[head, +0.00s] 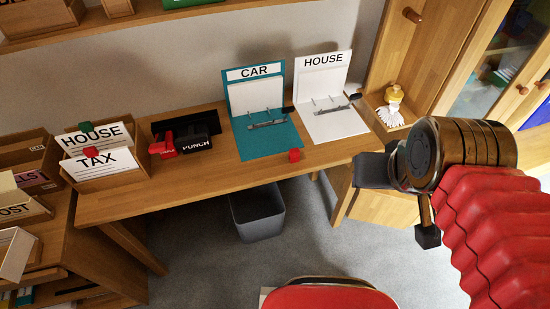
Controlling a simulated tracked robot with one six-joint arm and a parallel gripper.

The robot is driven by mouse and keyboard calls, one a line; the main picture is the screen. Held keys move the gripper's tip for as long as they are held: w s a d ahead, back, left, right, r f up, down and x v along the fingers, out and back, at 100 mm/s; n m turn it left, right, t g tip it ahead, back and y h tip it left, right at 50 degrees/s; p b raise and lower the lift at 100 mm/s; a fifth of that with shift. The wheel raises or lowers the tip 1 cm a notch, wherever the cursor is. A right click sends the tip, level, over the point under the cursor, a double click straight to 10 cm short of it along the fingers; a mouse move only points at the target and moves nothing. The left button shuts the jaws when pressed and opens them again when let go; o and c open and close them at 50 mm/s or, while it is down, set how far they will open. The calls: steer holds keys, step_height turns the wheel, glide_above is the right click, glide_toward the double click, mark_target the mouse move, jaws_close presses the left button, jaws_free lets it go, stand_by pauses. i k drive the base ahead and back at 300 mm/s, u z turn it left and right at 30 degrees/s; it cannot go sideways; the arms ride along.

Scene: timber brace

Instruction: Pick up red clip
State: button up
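A small red clip (294,155) lies on the wooden desk, at the front right corner of the teal CAR binder (268,140). My gripper (398,204) is at the right, in front of the desk's right end and well to the right of the red clip on the desk.
A white HOUSE binder (330,120) stands right of the teal one. A grey bin (257,212) is under the desk. A red chair (330,297) stands in front.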

mark_target(294, 153)
steer(key=u, duration=2)
steer(key=i, duration=1)
steer(key=u, duration=0.05)
